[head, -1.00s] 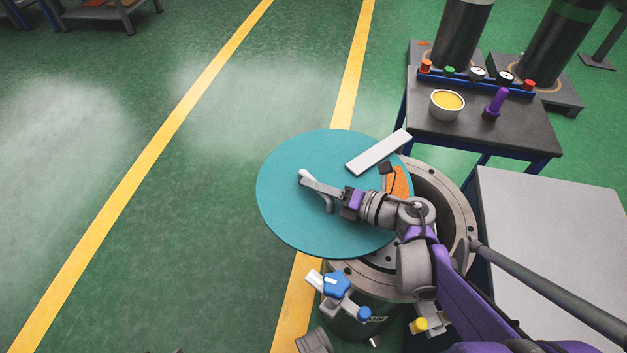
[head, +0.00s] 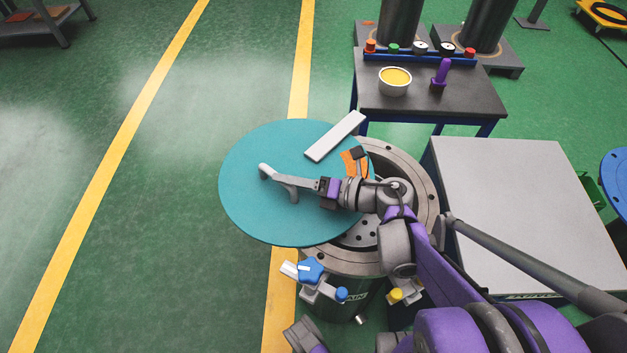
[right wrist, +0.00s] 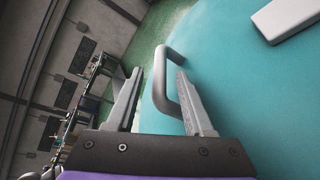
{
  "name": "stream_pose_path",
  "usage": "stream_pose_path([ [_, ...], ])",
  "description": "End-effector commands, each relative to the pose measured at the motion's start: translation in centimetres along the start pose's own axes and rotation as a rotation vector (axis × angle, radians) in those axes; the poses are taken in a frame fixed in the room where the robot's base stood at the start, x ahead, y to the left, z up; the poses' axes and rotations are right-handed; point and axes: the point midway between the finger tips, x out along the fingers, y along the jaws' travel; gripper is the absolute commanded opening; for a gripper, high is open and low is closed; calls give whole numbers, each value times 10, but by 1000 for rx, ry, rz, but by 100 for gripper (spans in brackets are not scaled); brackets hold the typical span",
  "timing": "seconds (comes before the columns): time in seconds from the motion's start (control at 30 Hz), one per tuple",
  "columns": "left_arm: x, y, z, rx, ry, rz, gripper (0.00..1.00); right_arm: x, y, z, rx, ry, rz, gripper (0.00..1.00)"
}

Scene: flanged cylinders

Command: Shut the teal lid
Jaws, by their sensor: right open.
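The teal lid (head: 262,205) is a large round disc. It lies off to the left of the flanged cylinder (head: 418,185) and overlaps its rim, so part of the opening shows on the right. I cannot tell how far the lid tilts. My right gripper (head: 281,182) is over the lid, open. In the right wrist view the lid (right wrist: 245,100) fills the right side, and a grey bar handle (right wrist: 161,85) on it stands between the spread fingers of the right gripper (right wrist: 157,85). A gap shows beside the left finger.
A white strip (head: 335,136) and an orange patch (head: 349,165) are on the lid. A blue knob (head: 311,270) sticks out from the cylinder's front. A pale grey box top (head: 520,210) stands close on the right, a dark table (head: 430,100) behind. Floor on the left is clear.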

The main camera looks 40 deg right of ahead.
Motion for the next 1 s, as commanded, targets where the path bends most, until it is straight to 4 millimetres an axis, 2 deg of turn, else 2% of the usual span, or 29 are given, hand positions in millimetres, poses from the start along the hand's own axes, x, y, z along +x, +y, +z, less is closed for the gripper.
stream_pose_path([
  [0.03, -4, 0, -2, 0, 2, 0, 50, -12, 0, 3, 0, -7, -4, 52],
  [0.2, -10, 0, -4, 0, 4, 0, 50, -42, 0, 2, 0, -5, -4, 52],
  [0.4, -14, 0, -6, 0, 5, 0, 50, -66, 0, 1, 0, -3, -2, 52],
  [0.6, -15, 0, -6, 0, 6, 0, 50, -75, 0, 1, 0, -1, -1, 52],
  [0.83, -15, 0, -6, 0, 5, 0, 50, -75, 0, 0, 0, 0, 0, 52],
  [0.87, -15, 0, -6, 0, 5, 0, 50, -75, 0, 0, 0, 0, 0, 50],
  [1.0, -17, 0, -7, 0, 6, 0, 50, -72, 3, 10, 8, -23, 8, 25],
])
